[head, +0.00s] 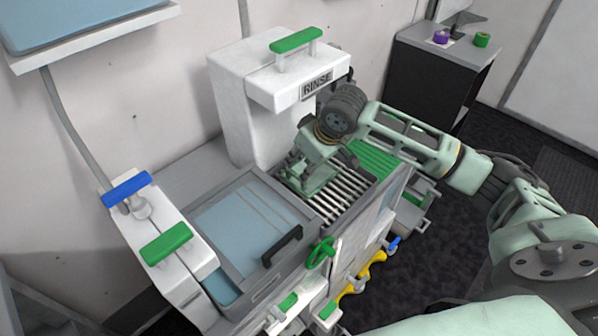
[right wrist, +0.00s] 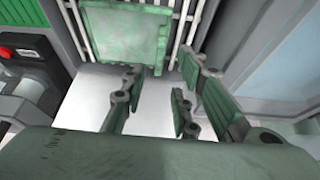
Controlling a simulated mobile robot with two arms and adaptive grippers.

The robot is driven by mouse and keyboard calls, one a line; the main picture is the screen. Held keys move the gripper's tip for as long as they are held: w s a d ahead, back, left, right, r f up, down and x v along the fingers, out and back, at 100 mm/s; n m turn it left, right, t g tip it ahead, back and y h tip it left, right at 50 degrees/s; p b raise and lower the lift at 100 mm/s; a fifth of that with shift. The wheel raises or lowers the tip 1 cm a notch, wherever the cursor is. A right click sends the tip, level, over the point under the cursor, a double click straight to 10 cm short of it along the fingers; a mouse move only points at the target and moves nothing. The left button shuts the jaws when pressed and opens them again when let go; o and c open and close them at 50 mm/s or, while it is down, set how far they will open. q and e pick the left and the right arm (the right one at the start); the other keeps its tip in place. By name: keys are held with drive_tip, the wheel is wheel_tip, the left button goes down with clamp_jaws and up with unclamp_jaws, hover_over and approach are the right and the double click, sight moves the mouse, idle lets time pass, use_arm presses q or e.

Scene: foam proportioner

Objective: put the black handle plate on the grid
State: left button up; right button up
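The black handle (head: 282,246) sits at the front right of a pale blue, grey-edged plate (head: 235,225) over the basin. The grid (head: 343,187) is a set of silver bars just right of it, under the white rinse unit. My right gripper (head: 310,182) is over the left back part of the grid, pointing down. In the right wrist view its fingers (right wrist: 155,100) are spread, with nothing seen between them. A green square piece (right wrist: 125,32) shows there against the bars; I cannot tell whether it rests on them. My left gripper is not in view.
The white rinse unit (head: 262,95) with a green handle stands close behind my right gripper. A green ribbed surface (head: 375,160) lies right of the grid. A green valve wheel (head: 320,253) sticks out in front. White housings with blue and green handles (head: 166,243) stand at left.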

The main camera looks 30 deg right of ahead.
drive_tip(key=shift+b+v, duration=0.3)
drive_tip(key=shift+v, duration=2.5)
